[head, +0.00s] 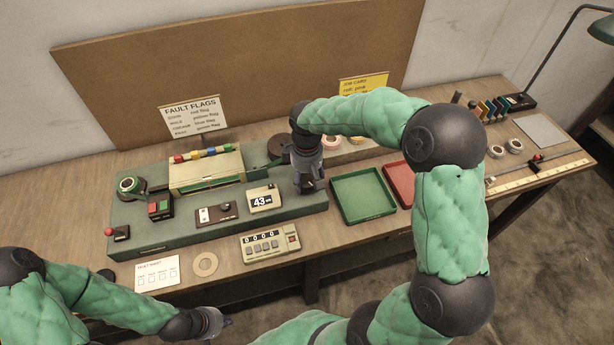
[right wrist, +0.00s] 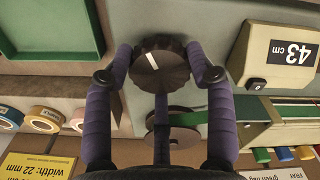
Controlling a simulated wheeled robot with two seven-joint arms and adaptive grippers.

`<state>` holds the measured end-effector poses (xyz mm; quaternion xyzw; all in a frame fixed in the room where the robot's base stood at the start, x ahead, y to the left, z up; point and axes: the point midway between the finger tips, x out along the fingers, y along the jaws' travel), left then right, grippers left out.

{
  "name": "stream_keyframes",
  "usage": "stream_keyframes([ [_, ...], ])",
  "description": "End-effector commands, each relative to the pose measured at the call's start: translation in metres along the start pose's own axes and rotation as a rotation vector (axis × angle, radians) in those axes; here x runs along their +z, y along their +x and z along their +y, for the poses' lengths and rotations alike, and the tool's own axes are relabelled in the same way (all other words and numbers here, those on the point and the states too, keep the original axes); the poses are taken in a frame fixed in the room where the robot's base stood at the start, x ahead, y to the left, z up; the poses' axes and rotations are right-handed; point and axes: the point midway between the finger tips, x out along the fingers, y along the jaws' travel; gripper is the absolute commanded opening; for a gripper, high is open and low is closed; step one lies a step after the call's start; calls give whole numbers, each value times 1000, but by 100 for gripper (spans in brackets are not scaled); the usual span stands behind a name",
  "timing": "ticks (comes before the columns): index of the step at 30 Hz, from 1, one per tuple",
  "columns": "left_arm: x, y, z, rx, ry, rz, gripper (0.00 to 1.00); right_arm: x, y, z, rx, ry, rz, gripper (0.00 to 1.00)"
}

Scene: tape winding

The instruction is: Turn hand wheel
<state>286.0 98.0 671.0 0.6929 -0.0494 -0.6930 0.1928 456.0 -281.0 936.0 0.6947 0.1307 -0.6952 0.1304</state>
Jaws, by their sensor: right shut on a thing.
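The hand wheel (right wrist: 160,66) is a dark ribbed knob with a white mark, seen in the right wrist view at the top centre. The fingers of my right gripper (right wrist: 159,58) are on both sides of it and shut on it. In the head view my right gripper (head: 311,186) points down at the right end of the green winding machine (head: 150,241) and hides most of the wheel. A length display (head: 262,199) beside it reads 43 cm; it also shows upside down in the right wrist view (right wrist: 287,50). My left gripper (head: 222,322) is low at the front, away from the machine; its fingers are too small to judge.
A green tray (head: 362,219) and a red tray (head: 389,172) stand right of the machine. A counter (head: 270,243) reading 0000, a cardboard ring (head: 205,264) and a white card (head: 157,275) lie at the front edge. Tape rolls (head: 329,143) stand behind my right gripper.

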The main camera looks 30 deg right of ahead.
Motion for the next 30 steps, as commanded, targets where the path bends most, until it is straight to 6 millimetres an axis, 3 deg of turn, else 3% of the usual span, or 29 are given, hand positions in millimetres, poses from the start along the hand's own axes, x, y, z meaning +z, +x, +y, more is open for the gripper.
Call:
stream_keyframes([
  [15, 0, -10, 4, 0, 0, 0, 0, -2, -2, 1, 0, 409, 8, 23],
  [30, 0, -12, 4, 0, 0, 0, 0, -3, -2, 2, 1, 555, 11, 23],
])
